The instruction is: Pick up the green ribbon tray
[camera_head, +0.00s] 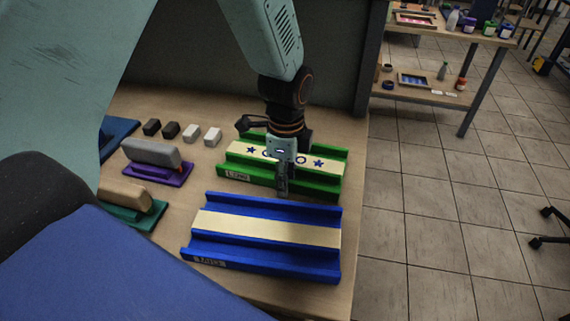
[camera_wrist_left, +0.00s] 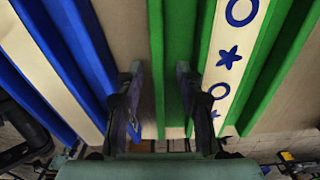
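The green ribbon tray (camera_head: 236,173) lies on the table with a cream ribbon (camera_head: 243,150) printed with blue stars and rings along its middle. My left gripper (camera_head: 283,187) points down at the tray's near long side in the head view. In the left wrist view, its fingers (camera_wrist_left: 162,108) are apart. The tray's near green wall (camera_wrist_left: 156,60) runs between them, with nothing clamped. I cannot tell whether a finger touches the tray. The gripper and wrist hide part of the ribbon and the near wall. My right gripper is not in view.
A blue tray (camera_head: 265,260) with a plain cream ribbon lies just in front of the green one. Purple (camera_head: 170,174) and green (camera_head: 135,215) stamp stands and several small blocks (camera_head: 191,132) are to the left. The table's right edge is close to both trays.

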